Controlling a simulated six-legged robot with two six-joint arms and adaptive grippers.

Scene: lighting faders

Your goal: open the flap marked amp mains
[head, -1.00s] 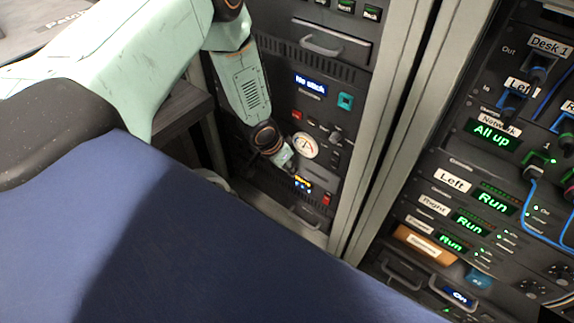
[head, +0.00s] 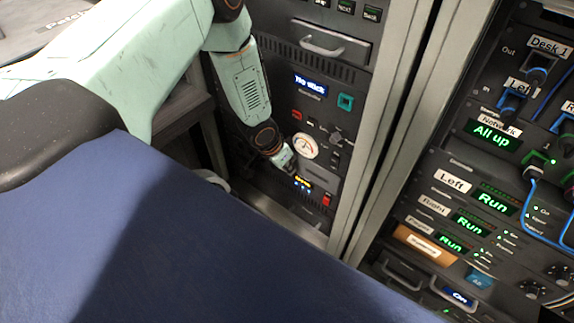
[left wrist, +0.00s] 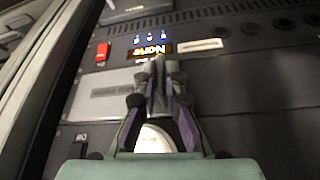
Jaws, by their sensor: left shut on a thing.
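My left gripper (head: 292,172) reaches down to the lower part of the left rack, beside a small lit display (head: 303,184). In the left wrist view its fingers (left wrist: 158,68) are together on something thin that they mostly hide. A grey plate (head: 319,177), perhaps the flap, lies between the round gauge and the display. It also shows in the left wrist view (left wrist: 112,97), just left of the fingers, with markings too blurred to read. I cannot read the words amp mains anywhere. My right gripper is out of view.
A round white gauge (head: 305,146) sits above the gripper and a red switch (head: 327,199) to its right. A drawer with a handle (head: 322,45) is higher up. The right rack holds an orange flap (head: 425,245), cables and knobs. A blue surface fills the lower left.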

